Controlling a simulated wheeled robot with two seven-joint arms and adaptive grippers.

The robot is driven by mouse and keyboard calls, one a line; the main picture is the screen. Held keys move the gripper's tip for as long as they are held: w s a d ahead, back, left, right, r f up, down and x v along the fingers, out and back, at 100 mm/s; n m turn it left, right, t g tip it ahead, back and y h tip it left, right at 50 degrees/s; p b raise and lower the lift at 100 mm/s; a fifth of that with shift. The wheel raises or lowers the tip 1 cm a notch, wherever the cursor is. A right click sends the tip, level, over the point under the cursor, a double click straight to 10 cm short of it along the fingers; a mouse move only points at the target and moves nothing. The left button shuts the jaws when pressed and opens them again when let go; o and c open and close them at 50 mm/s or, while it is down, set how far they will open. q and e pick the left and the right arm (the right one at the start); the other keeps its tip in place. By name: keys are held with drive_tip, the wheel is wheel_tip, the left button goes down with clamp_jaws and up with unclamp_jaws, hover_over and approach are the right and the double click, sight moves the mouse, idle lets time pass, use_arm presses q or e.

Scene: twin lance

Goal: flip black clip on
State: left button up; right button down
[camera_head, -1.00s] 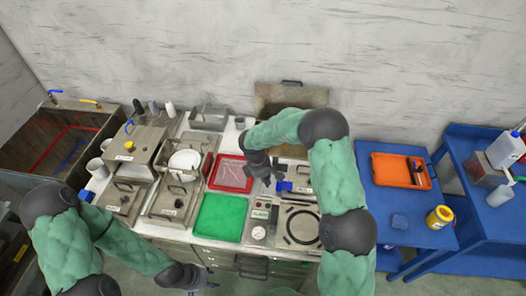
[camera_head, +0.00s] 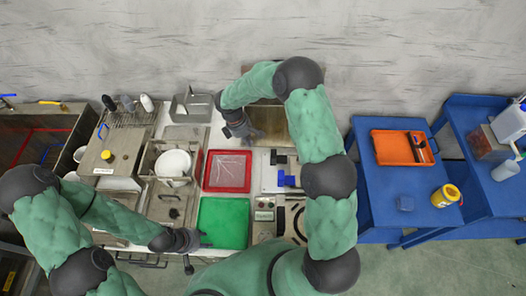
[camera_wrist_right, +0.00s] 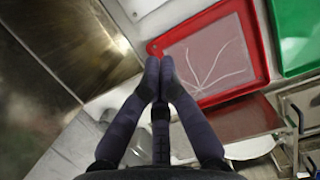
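Small dark pieces (camera_head: 278,157) sit on the panel right of the red tray, just above a blue part (camera_head: 286,179); I cannot tell whether one is the black clip. My right gripper (camera_head: 256,136) is above the back of the counter, up and left of these pieces. In the right wrist view its fingertips (camera_wrist_right: 159,76) are together with nothing visible between them, near the red tray's corner. My left gripper (camera_head: 205,242) is low at the counter's front, by the green tray; its fingers are too small to read.
The red tray (camera_head: 209,182) and green tray (camera_head: 204,242) lie mid-counter. A raised metal lid (camera_head: 268,114) stands behind my right gripper. A rack with a white bowl (camera_head: 174,163) is to the left. A blue table (camera_head: 372,207) with an orange tray (camera_head: 376,157) is to the right.

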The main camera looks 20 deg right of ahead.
drive_tip(key=shift+f, duration=0.1)
drive_tip(key=x, duration=0.9)
drive_tip(key=d, duration=0.1)
drive_tip(key=s+d, duration=0.1)
drive_tip(key=d, duration=0.1)
drive_tip(key=shift+s+d+f+p, duration=0.15)
drive_tip(key=shift+s+f+p, duration=0.2)
drive_tip(key=shift+f, duration=0.05)
drive_tip(key=shift+s+d, duration=0.1)
drive_tip(key=shift+d, duration=0.15)
